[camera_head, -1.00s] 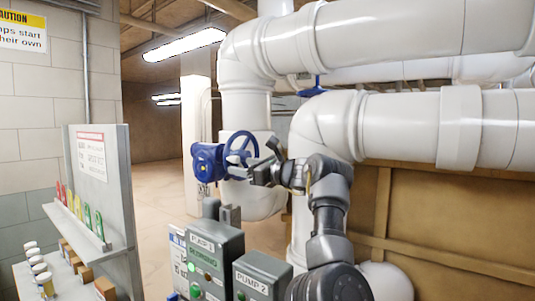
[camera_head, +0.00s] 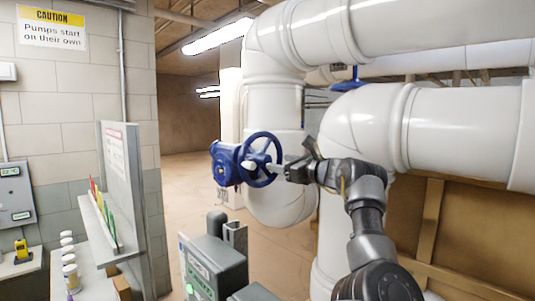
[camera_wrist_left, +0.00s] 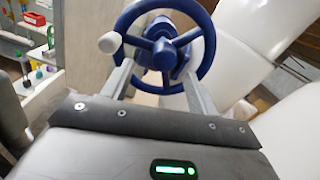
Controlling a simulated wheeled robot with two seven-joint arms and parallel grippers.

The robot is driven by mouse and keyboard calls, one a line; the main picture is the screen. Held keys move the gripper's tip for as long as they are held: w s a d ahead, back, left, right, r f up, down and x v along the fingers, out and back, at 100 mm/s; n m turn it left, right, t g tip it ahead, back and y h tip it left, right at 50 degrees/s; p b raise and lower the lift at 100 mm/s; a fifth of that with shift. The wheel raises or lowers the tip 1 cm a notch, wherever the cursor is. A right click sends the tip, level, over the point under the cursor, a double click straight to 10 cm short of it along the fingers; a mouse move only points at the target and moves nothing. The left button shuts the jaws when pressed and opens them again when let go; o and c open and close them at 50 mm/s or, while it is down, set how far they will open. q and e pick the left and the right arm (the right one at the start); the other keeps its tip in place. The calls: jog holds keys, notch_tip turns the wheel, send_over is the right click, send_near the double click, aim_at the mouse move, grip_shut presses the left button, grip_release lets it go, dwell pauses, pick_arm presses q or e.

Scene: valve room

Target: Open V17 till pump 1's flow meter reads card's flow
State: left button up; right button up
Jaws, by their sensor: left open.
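A blue valve (camera_head: 225,165) with a blue spoked handwheel (camera_head: 263,136) sits beside the white pipe; I cannot read its number. A pale knob (camera_wrist_left: 110,42) stands on the wheel's rim, left of the hub in the left wrist view. My left gripper (camera_head: 284,170) is open in front of the wheel. In its wrist view, the two fingers (camera_wrist_left: 157,86) point at the wheel's lower half, with the knob just beyond the left fingertip, not between them. Contact cannot be told. A white card (camera_head: 116,150) hangs on the grey board, too small to read. My right gripper is out of view.
A grey pump box (camera_head: 215,262) with a green light stands below the valve. Large white pipes (camera_head: 365,125) fill the right. A shelf with small jars (camera_head: 68,258) is at left, below a caution sign (camera_head: 52,29). No readable flow meter shows.

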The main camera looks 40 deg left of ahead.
aim_at(268, 161)
pick_arm(q)
jog(key=a, duration=0.1)
jog(key=w+a+p, duration=0.2)
jog(key=shift+w+a+f, duration=0.15)
jog(key=shift+w+f, duration=0.05)
jog(key=shift+f, duration=0.05)
jog(key=a+p, duration=0.1)
jog(key=s+a, duration=0.1)
jog(key=a, duration=0.1)
jog(key=shift+a+r+p, duration=0.1)
jog(key=shift+a+p, duration=0.05)
jog(key=shift+p, duration=0.2)
jog(key=shift+a, duration=0.35)
jog(key=shift+w+f, duration=0.25)
jog(key=shift+w, duration=0.1)
jog(key=shift+s+r, duration=0.1)
jog(key=shift+s, duration=0.1)
jog(key=c, duration=0.5)
grip_shut()
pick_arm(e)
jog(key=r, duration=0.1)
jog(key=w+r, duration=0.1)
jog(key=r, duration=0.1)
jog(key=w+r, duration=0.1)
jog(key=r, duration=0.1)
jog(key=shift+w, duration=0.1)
